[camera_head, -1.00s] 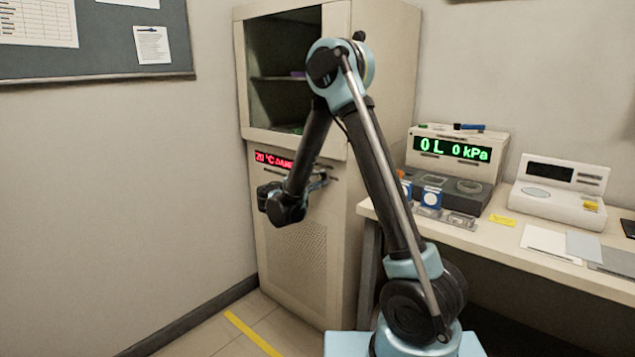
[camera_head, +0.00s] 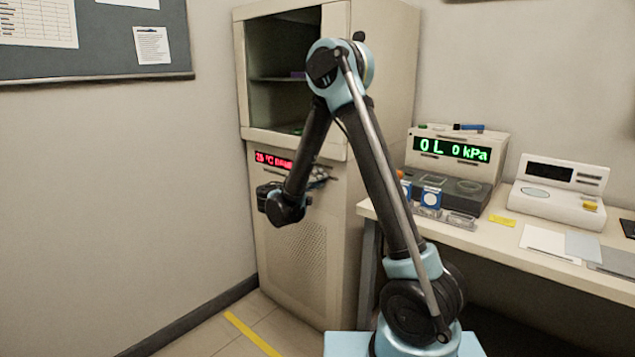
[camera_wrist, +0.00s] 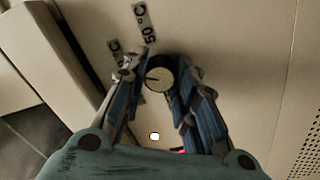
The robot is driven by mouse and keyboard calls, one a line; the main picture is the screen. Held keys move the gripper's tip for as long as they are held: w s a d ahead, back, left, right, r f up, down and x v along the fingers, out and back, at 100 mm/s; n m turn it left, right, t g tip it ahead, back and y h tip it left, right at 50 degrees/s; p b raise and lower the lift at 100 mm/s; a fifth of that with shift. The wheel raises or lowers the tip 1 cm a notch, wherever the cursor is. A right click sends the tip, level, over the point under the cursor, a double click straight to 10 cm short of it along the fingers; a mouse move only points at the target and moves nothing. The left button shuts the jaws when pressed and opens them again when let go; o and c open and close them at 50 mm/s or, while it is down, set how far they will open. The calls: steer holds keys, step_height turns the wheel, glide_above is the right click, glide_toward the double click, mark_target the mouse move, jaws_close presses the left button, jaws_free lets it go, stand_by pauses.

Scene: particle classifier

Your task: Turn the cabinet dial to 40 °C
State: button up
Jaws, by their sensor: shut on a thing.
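The cabinet (camera_head: 312,240) is tall and cream, at the far wall in the head view. Its red display (camera_head: 270,160) seems to read about 25 °C, with the rest partly cut off by my arm. In the wrist view the round dial (camera_wrist: 157,78) has a pale face and a dark pointer line toward the left. My gripper (camera_wrist: 160,82) is shut on the dial, with a blue-and-black finger on each side. A "50 °C" label (camera_wrist: 146,23) and another partly hidden "°C" label (camera_wrist: 115,50) sit near it. In the head view the dial is hidden.
The cabinet's upper compartment (camera_head: 283,77) is open above the display. A bench (camera_head: 500,235) on the right bears instruments, papers and small containers. A wall stands close on the left, with a notice board above.

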steer(key=shift+f+m, duration=0.1)
steer(key=shift+m, duration=0.5)
steer(key=o, duration=1.1)
steer(key=shift+a, duration=0.1)
steer(key=v, duration=1.2)
steer(key=shift+w, duration=0.1)
